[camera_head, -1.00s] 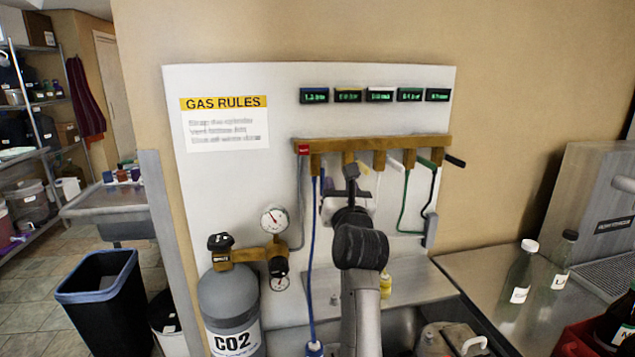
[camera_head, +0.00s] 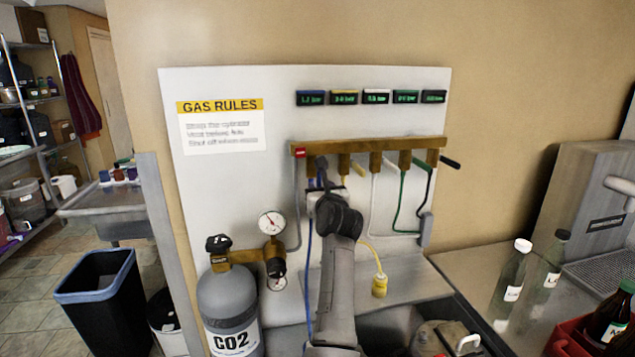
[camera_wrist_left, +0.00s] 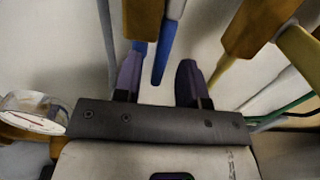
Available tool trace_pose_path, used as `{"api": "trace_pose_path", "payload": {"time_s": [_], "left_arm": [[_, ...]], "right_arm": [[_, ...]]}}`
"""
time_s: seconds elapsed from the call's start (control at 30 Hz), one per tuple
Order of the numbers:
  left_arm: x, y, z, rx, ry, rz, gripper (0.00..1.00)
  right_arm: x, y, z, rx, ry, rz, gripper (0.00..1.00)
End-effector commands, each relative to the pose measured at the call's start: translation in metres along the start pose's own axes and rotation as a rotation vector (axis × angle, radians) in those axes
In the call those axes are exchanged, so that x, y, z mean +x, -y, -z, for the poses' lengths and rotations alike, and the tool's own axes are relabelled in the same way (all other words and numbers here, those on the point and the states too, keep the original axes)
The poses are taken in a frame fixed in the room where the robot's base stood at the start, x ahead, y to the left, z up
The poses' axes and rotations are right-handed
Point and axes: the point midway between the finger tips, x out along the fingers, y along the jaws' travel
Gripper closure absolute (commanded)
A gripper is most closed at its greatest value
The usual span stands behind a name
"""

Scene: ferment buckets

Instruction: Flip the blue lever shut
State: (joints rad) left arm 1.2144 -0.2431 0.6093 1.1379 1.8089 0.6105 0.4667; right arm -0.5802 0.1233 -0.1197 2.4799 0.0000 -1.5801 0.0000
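The blue lever (camera_wrist_left: 163,50) hangs down beside the first brass valve (camera_wrist_left: 145,15) in the left wrist view, slanting slightly. Its lower end lies between the fingers of my left gripper (camera_wrist_left: 160,82) in that picture. The fingers are apart, and I see no clear contact with the lever. In the head view my left gripper (camera_head: 322,172) is at the left end of the brass manifold (camera_head: 365,147) and hides most of the lever. A blue hose (camera_head: 308,270) hangs below. My right gripper is not in view.
A yellow lever (camera_wrist_left: 300,50) sits to the right in the wrist view. White and green hoses (camera_head: 403,195) hang farther right in the head view. The gauge (camera_head: 271,223) and CO2 cylinder (camera_head: 229,300) stand at the left. A yellow hose end (camera_head: 379,285) hangs right of my arm.

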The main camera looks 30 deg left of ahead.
Motion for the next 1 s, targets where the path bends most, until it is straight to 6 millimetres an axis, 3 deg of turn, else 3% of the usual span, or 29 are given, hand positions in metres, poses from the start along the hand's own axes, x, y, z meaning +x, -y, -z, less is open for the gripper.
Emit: {"api": "trace_pose_path", "payload": {"time_s": [0.1, 0.33, 0.87, 1.0], "left_arm": [[0.016, -0.001, -0.001, 0.003, 0.000, -0.001, 0.62], [0.033, 0.000, -0.001, 0.002, 0.001, 0.000, 0.62], [0.040, -0.001, 0.000, 0.000, 0.001, 0.000, 0.62], [0.040, -0.001, 0.000, 0.000, 0.000, 0.000, 0.75]], "right_arm": [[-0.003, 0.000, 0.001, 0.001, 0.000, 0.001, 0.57], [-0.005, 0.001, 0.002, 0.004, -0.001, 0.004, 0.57], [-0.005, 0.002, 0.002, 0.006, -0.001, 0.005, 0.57], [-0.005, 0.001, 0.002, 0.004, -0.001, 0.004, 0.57]]}}
